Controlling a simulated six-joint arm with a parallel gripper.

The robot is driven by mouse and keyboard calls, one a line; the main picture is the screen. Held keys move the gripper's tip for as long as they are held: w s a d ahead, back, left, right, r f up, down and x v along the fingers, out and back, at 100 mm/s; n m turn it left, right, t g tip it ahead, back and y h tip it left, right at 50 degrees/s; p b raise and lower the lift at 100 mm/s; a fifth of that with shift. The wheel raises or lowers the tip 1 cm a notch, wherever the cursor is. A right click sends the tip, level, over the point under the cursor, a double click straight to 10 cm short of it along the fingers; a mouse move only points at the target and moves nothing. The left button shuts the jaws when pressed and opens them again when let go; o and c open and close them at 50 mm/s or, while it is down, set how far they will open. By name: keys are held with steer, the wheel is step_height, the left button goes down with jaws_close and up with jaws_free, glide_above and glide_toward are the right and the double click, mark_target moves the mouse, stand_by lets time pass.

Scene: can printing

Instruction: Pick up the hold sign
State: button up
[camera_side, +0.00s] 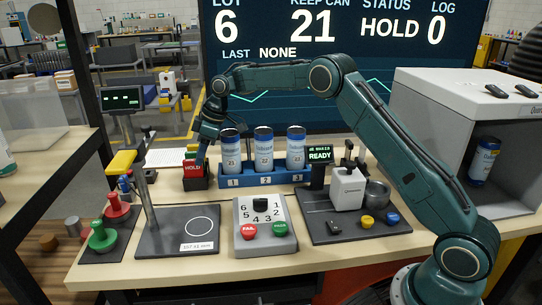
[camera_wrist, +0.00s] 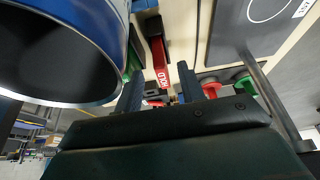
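The red hold sign (camera_side: 193,169) stands in a dark holder (camera_side: 195,184) at the back left of the table, left of the can rack. A green sign shows just behind it. My gripper (camera_side: 203,154) points down right beside the hold sign's right side. In the wrist view the hold sign (camera_wrist: 161,66) shows between the two dark fingers of my gripper (camera_wrist: 161,72). The fingers are apart, with gaps on both sides of the sign. I cannot tell how far the sign reaches between them.
A blue rack (camera_side: 250,180) with three cans stands close to the right of my gripper; a can (camera_wrist: 65,45) looms large in the wrist view. A gauge stand (camera_side: 146,195) stands in front left.

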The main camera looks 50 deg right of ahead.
mark_target(194, 174)
steer(key=shift+x, duration=2.3)
steer(key=shift+w+a, duration=0.1)
jaws_close()
